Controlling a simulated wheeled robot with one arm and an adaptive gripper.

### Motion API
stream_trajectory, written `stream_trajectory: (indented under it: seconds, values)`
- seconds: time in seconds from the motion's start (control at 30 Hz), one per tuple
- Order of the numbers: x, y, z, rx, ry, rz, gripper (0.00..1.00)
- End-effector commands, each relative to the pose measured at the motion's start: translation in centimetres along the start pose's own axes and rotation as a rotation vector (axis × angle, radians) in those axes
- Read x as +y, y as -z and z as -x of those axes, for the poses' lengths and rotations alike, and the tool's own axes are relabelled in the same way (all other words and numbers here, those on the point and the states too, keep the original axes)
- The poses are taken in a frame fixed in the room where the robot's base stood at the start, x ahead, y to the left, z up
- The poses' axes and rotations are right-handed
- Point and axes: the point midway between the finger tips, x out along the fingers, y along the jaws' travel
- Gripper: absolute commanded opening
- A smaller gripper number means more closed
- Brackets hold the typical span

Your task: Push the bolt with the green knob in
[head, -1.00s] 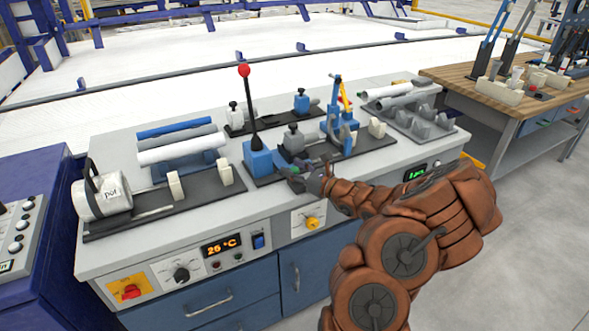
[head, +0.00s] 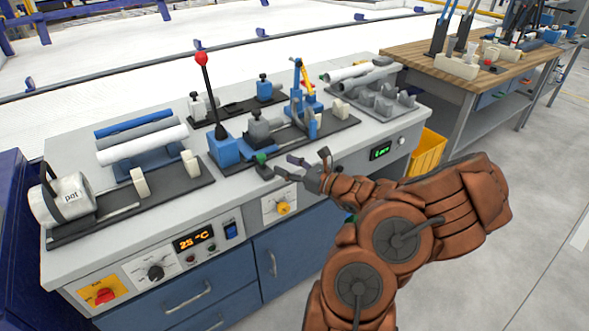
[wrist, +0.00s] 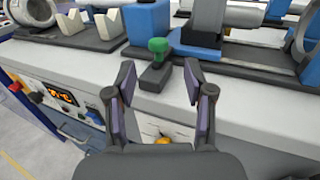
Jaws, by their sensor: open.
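The green knob (head: 261,157) stands on a dark bolt block (head: 265,171) at the front edge of the bench, by the blue lever base. In the wrist view the green knob (wrist: 158,46) is upright on its dark block (wrist: 155,77), ahead of the fingers. My gripper (head: 285,165) is open and empty, just right of the knob in the head view. In the wrist view my gripper (wrist: 160,68) has its two fingers spread on either side of the block's line, with the knob beyond the fingertips. How far the bolt sits in is hard to tell.
A red-topped lever (head: 207,90) rises from a blue base (head: 223,149) left of the knob. A grey-blue clamp fixture (head: 262,128) stands behind it. Pipes lie on a rack (head: 150,162) at left. A yellow bin (head: 427,152) is beside the bench.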

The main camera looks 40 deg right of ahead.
Motion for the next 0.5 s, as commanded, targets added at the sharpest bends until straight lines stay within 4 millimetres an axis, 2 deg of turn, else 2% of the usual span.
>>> stream_trajectory:
  seconds: [0.2, 0.5]
  values:
    - [0.0, 0.0, 1.8, -0.001, 0.0, -0.001, 0.53]
    - [0.0, 0.0, 2.2, 0.0, -0.001, 0.0, 0.53]
